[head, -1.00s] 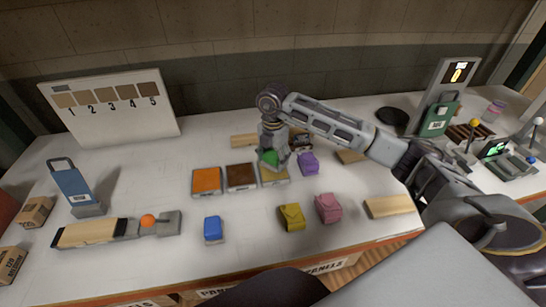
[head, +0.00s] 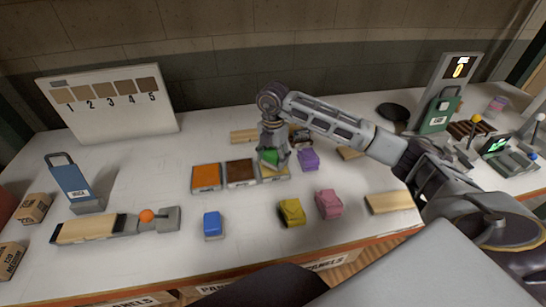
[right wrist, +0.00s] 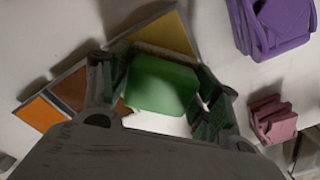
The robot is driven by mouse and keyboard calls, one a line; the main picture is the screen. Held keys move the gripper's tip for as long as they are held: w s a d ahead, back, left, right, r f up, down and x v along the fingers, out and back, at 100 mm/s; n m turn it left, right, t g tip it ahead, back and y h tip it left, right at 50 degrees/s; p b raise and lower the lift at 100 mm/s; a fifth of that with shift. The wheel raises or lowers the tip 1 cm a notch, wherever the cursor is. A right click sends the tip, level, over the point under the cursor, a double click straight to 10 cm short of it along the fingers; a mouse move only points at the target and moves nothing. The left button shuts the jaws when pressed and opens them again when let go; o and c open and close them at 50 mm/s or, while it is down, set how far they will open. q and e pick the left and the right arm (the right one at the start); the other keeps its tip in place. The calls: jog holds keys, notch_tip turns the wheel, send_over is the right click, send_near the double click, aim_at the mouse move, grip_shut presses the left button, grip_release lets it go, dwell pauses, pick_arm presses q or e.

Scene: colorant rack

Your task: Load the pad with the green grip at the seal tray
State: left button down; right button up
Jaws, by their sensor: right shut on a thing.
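The pad with the green grip (head: 269,157) is held in my right gripper (head: 272,155), which points down over the rightmost of three small trays. This tray (head: 281,174) has a pale yellow-tan fill and also shows in the right wrist view (right wrist: 172,33). In the right wrist view the green grip (right wrist: 162,85) sits between the two fingers (right wrist: 160,95). The pad's underside is hidden, so I cannot tell whether it touches the tray. The dark brown tray (head: 240,173) and orange tray (head: 206,177) stand to the left. My left gripper is out of view.
Purple (head: 308,159), pink (head: 328,203), yellow (head: 291,212) and blue (head: 212,225) gripped pads stand around the trays. A wooden panel (head: 90,230) lies at left near an orange ball (head: 147,216). A numbered sample board (head: 108,108) stands behind. The front middle table is mostly clear.

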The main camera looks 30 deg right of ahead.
aim_at(273, 152)
jog(key=shift+f, duration=0.15)
dwell(0.3)
jog(key=shift+f+b, duration=0.3)
dwell(0.6)
jog(key=shift+f, duration=0.1)
dwell(1.0)
dwell(0.4)
jog(key=shift+r+p, duration=0.45)
jog(key=shift+r, duration=0.2)
jog(key=shift+r+p, duration=0.6)
jog(key=shift+r, duration=0.45)
jog(key=shift+r+p, duration=0.65)
jog(key=shift+r, duration=0.4)
jog(key=shift+r+p, duration=0.45)
jog(key=shift+r, duration=0.35)
